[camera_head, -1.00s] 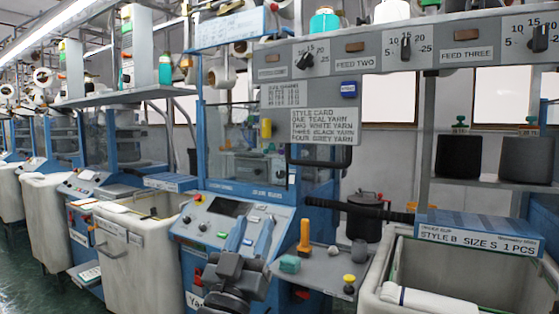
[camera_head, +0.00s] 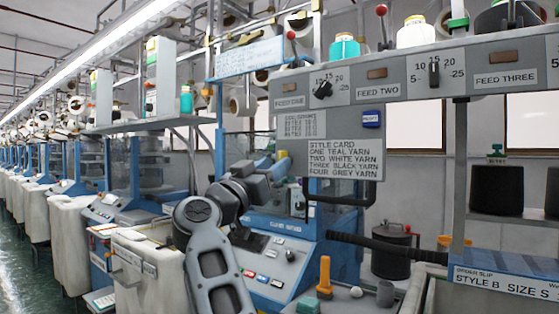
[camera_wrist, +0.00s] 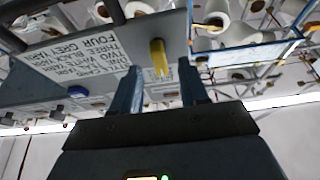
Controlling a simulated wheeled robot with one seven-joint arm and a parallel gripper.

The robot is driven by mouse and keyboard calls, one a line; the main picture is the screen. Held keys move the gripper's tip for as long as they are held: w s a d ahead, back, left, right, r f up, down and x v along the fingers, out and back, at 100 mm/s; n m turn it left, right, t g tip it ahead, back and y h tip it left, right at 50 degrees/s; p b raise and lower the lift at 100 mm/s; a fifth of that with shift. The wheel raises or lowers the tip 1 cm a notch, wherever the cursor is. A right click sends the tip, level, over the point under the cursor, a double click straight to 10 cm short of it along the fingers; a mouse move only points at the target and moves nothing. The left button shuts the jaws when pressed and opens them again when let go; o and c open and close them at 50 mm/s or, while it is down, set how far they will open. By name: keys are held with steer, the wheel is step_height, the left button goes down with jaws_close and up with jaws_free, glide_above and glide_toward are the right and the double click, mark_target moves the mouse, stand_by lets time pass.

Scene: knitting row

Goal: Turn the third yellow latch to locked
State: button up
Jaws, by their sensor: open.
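A yellow latch (camera_wrist: 159,58) stands out from the grey panel beside the style card in the wrist view. It appears between and just beyond the tips of my open, empty gripper (camera_wrist: 161,75); I see no clear contact. In the head view my gripper (camera_head: 274,165) is raised at the panel's left edge, and only a small piece of the yellow latch (camera_head: 283,154) shows behind it. Its exact turn is hard to read there. No other yellow latch is clear, so I cannot tell its number in the row.
The style card (camera_head: 345,159) and a blue tag (camera_head: 371,119) are on the panel beside the latch. Feed dials (camera_head: 322,89) line the rail above. A dark padded bar (camera_head: 385,246) and an orange-handled tool (camera_head: 325,277) are lower down. Yarn cones (camera_wrist: 212,17) appear beyond the panel.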

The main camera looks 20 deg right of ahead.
steer(key=shift+x, duration=1.45)
steer(key=shift+c, duration=0.2)
jaws_close()
